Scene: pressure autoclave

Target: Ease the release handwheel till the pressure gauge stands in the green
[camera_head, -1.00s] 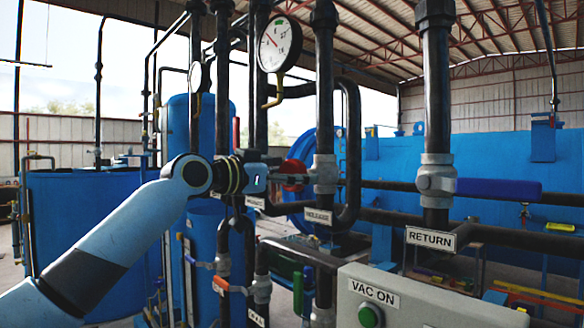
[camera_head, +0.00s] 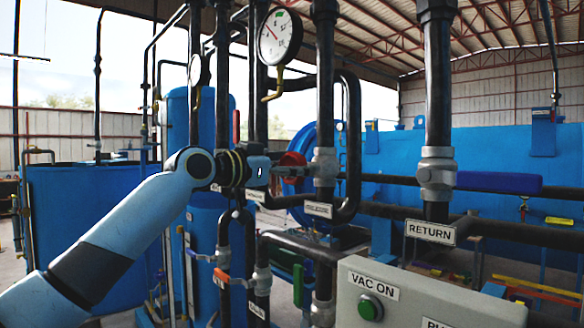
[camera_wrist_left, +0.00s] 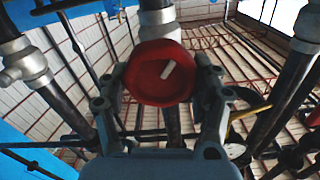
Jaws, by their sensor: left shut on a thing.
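The red release handwheel (camera_head: 291,163) sits on a valve of the dark pipe above the RELEASE label (camera_head: 318,209). My left gripper (camera_head: 286,172) is at the wheel from the left and partly covers it. In the left wrist view, the wheel (camera_wrist_left: 150,88) with its white mark lies between the two fingers of the gripper (camera_wrist_left: 160,82), which are shut on its sides. The pressure gauge (camera_head: 280,36) hangs above. Its red needle points to the upper left, and a green band shows near the top of the dial; the needle seems left of it. My right gripper is not in view.
A blue-handled valve (camera_head: 498,183) is on the RETURN pipe at the right. A grey box with a green VAC ON button (camera_head: 370,307) stands at the lower right. Pipes run close around the handwheel. An orange-handled valve (camera_head: 229,278) is lower left.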

